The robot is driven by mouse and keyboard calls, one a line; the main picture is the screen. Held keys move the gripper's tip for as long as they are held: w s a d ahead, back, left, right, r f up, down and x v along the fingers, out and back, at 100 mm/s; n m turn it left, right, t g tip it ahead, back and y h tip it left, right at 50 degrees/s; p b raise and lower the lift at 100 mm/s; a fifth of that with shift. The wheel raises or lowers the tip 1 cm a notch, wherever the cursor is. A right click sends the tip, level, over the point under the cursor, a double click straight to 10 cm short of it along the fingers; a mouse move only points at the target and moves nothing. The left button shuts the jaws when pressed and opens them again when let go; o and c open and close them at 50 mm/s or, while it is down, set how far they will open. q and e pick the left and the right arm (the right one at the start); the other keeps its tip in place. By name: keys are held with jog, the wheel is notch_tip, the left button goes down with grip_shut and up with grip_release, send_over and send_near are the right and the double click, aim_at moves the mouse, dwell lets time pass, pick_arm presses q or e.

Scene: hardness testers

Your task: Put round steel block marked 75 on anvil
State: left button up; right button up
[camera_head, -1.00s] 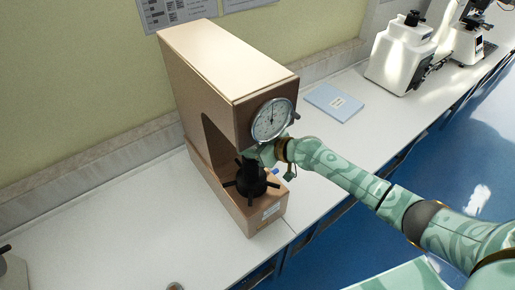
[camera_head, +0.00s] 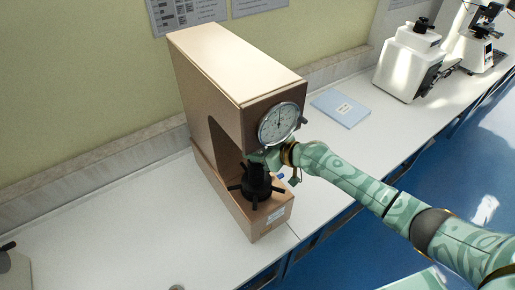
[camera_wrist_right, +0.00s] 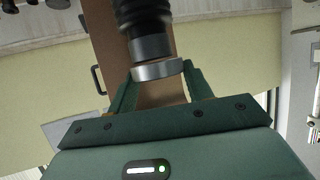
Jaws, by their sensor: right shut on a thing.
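A round steel block (camera_wrist_right: 157,70) shows as a short silver disc between the two green fingers of my right gripper (camera_wrist_right: 158,80) in the right wrist view. The gripper is shut on it. The block lines up with the dark cylindrical anvil (camera_wrist_right: 151,46) and appears against its end face; I cannot tell whether they touch. The block's marking is not readable. In the head view, my right gripper (camera_head: 268,157) is in the brown hardness tester's (camera_head: 215,85) opening, below the dial, above the black spoked handwheel (camera_head: 257,185). The block is hidden there. My left gripper is out of view.
The round dial gauge (camera_head: 278,124) sits just above my right wrist. A blue booklet (camera_head: 340,108) lies on the bench behind. White testers (camera_head: 408,60) stand at the back right. The white bench (camera_head: 120,220) left of the tester is mostly clear.

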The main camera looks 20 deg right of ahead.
jog(key=shift+f, duration=0.1)
jog(key=o, duration=1)
jog(key=shift+c, duration=1.1)
jog(key=shift+s, duration=0.1)
jog(key=s+d, duration=0.4)
jog(key=s, duration=0.1)
jog(key=shift+d, duration=0.25)
jog(key=shift+s, duration=0.1)
